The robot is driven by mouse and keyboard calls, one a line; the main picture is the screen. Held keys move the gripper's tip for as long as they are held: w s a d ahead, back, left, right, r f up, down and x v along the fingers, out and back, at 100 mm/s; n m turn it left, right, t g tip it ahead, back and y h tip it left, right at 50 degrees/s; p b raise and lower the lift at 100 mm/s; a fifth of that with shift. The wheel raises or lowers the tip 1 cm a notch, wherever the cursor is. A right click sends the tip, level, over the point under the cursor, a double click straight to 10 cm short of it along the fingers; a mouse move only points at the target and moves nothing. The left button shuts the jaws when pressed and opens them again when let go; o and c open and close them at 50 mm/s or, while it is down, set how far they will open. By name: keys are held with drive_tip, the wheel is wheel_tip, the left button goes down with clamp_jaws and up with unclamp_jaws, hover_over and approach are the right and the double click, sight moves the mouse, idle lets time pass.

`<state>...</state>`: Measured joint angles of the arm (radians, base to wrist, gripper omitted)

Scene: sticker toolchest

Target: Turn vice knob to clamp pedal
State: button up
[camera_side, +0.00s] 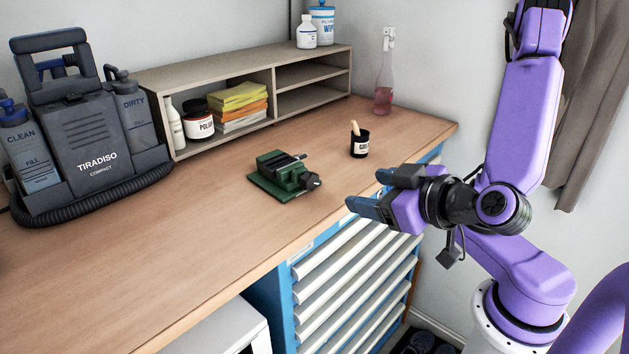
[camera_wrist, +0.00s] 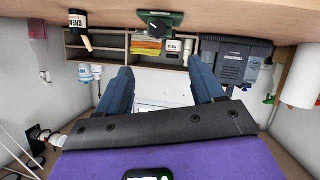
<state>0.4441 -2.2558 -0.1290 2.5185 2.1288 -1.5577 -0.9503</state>
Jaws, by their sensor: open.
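A small green vice (camera_side: 277,176) stands on the wooden workbench in the side view, near its front edge. Its dark knob (camera_side: 311,182) faces the front edge, towards my gripper. My gripper (camera_side: 367,190) is open and empty, in front of the bench edge and to the right of the knob, apart from it. In the wrist view, which is upside down, the vice (camera_wrist: 174,18) is at the top, beyond the two blue fingers of my gripper (camera_wrist: 163,76).
A black tin with a brush (camera_side: 360,143) stands right of the vice. A pink bottle (camera_side: 383,85) is behind it. A wooden shelf (camera_side: 163,108) lines the wall, and a grey cleaning machine (camera_side: 85,140) stands at left. The bench's front left is clear.

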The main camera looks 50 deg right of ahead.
sight(312, 181)
drive_tip(key=x, duration=1.7)
drive_tip(key=shift+w+d, duration=0.15)
drive_tip(key=shift+d, duration=0.05)
drive_tip(key=c, duration=1.1)
